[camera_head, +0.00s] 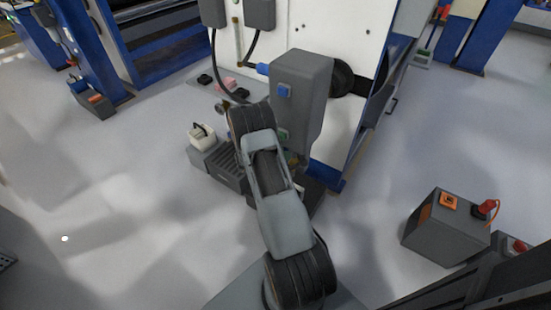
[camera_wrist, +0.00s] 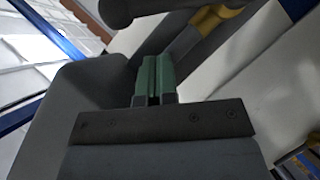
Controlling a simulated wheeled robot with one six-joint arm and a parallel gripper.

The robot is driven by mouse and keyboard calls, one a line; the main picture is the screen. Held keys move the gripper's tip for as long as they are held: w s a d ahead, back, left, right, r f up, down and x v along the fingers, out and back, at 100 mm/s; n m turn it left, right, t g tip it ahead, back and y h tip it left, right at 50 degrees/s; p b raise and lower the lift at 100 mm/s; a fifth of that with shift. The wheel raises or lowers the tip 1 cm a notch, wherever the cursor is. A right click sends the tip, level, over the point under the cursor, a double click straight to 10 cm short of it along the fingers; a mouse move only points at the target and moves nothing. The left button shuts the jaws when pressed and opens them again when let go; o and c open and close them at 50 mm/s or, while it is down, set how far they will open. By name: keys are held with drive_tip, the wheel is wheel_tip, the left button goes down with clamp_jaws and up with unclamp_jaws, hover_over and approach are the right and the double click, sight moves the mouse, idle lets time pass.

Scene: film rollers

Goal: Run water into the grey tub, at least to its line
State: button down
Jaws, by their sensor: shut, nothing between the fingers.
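My gripper (camera_wrist: 154,80) shows in the wrist view with its two green fingers together and nothing between them. A brass-yellow fitting (camera_wrist: 217,16) on a grey pipe is beyond the fingertips, up and to the right; it looks like part of a tap, but I cannot be sure. A large rounded grey surface (camera_wrist: 65,115) fills the left of the wrist view; I cannot tell whether it is the tub. In the head view my arm covers the middle and hides the gripper. I cannot make out the grey tub, its line or any running water.
A grey box-shaped housing (camera_head: 302,85) sticks out from the white machine panel (camera_head: 345,30) close to my arm. A white container (camera_head: 202,136) stands on grey equipment at the left. A grey box with a red knob (camera_head: 445,228) stands at the right.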

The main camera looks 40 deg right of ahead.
sight(296, 166)
drive_tip(key=shift+s+d+f, duration=0.3)
drive_tip(key=shift+s+f, duration=0.25)
drive_tip(key=shift+s, duration=0.15)
drive_tip(key=shift+s+d+f, duration=0.3)
drive_tip(key=shift+s+f, duration=0.25)
drive_tip(key=shift+s, duration=0.1)
